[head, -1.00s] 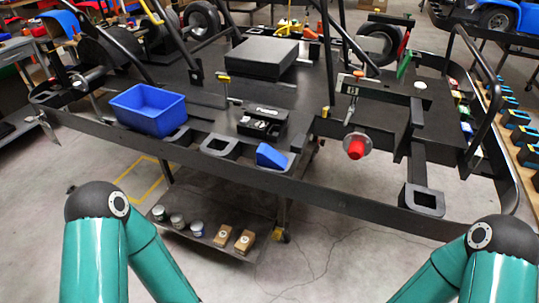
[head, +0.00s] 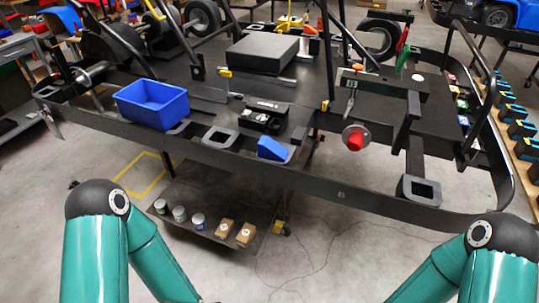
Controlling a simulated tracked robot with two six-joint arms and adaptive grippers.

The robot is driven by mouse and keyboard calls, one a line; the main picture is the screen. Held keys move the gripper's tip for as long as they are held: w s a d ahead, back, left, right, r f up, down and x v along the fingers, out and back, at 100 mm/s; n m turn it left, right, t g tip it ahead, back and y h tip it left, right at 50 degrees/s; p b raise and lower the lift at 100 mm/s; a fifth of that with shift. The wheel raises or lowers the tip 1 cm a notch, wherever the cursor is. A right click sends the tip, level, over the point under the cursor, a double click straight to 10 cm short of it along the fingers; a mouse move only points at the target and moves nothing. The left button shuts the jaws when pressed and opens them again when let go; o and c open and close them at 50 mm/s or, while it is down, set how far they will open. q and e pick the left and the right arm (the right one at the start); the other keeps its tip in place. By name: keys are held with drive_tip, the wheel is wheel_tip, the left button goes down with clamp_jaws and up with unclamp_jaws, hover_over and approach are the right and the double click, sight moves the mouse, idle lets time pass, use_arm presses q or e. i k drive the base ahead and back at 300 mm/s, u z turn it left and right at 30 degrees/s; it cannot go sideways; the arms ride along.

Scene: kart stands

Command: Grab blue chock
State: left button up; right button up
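The blue chock (head: 271,147) is a small wedge sitting on the near edge of the black kart frame, around the middle of the head view. Its slope faces right. My two teal arms come in at the bottom left and bottom right of the head view. Both grippers are outside the picture, so neither is seen near the chock, and nothing touches it.
A blue bin (head: 152,104) sits left of the chock on the kart. A black tray (head: 258,117) with small parts is just behind it. A red knob (head: 355,139) is to the right. A low shelf (head: 240,240) with cans and boxes stands below.

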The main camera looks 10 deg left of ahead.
sight(268, 148)
drive_tip(key=k, duration=1.1)
drive_tip(key=u, duration=0.3)
drive_tip(key=i, duration=0.55)
drive_tip(key=u, duration=0.45)
drive_tip(key=i, duration=1.2)
drive_tip(key=z, duration=0.2)
